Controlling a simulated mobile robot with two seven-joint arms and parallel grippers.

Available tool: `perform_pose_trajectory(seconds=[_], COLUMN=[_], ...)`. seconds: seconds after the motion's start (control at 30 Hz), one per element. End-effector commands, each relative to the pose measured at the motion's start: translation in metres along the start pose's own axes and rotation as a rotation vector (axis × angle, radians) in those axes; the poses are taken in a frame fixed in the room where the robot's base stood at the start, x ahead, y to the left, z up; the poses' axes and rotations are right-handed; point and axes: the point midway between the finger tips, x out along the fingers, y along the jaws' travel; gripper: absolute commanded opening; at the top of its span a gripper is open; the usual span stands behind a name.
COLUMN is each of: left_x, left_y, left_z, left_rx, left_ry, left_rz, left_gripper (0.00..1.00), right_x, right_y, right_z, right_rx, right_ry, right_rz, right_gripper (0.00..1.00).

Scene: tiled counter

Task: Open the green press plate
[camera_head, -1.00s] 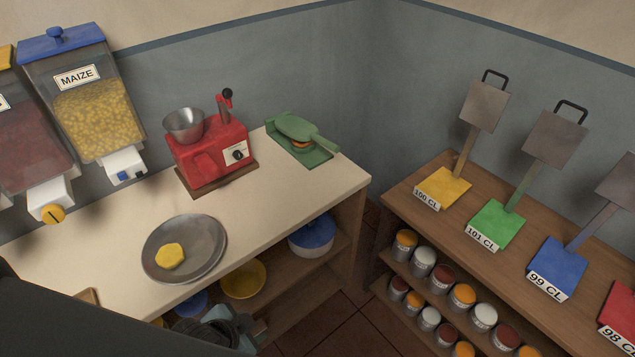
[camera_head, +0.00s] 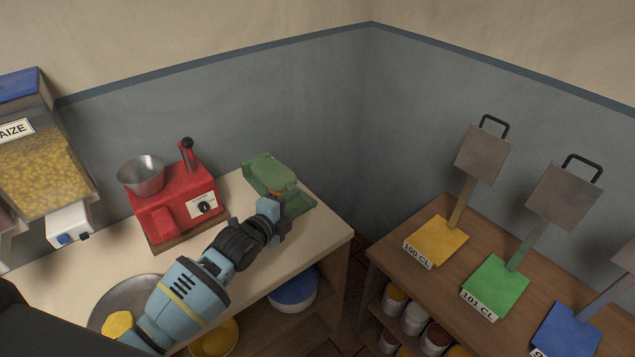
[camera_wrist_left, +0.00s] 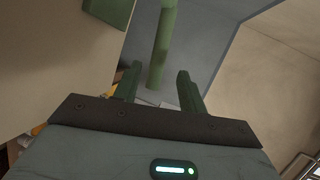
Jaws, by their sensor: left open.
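The green press (camera_head: 270,171) stands at the far right end of the counter, beside the red mill. Its rounded top plate lies low over its base (camera_head: 299,206), with a bit of orange between them. My left gripper (camera_head: 274,213) is at the press's front right side and hides its handle. In the left wrist view the green handle (camera_wrist_left: 162,45) runs down between the open fingers of the left gripper (camera_wrist_left: 158,88). I cannot tell whether the fingers touch it. My right gripper is not in view.
The red mill (camera_head: 172,205) with a metal bowl stands left of my forearm. A grey plate (camera_head: 128,291) with a yellow piece is partly behind my arm. A maize dispenser (camera_head: 40,165) hangs at left.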

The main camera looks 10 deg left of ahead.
Motion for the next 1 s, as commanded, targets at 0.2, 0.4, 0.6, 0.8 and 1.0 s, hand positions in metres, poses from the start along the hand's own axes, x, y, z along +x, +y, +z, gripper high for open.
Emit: perform_pose_trajectory(seconds=[0.2, 0.4, 0.6, 0.8, 1.0], left_x=[0.001, 0.017, 0.045, 0.068, 0.078], left_y=[0.000, 0.001, 0.002, 0.003, 0.001], left_z=[0.000, 0.000, 0.000, 0.000, 0.000], left_rx=[0.002, 0.000, -0.001, 0.000, -0.001], left_ry=[0.000, -0.001, -0.001, 0.000, 0.000], left_rz=[0.000, 0.001, 0.001, 0.002, 0.001], left_gripper=[0.41, 0.41, 0.41, 0.41, 0.41], right_x=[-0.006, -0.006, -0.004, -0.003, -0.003], right_y=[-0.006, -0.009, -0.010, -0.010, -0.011], right_z=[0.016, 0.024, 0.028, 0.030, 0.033], right_rx=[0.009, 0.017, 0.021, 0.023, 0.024], right_ry=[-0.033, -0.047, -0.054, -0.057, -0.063], right_rz=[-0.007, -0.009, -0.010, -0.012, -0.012], right_gripper=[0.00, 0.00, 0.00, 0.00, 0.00])
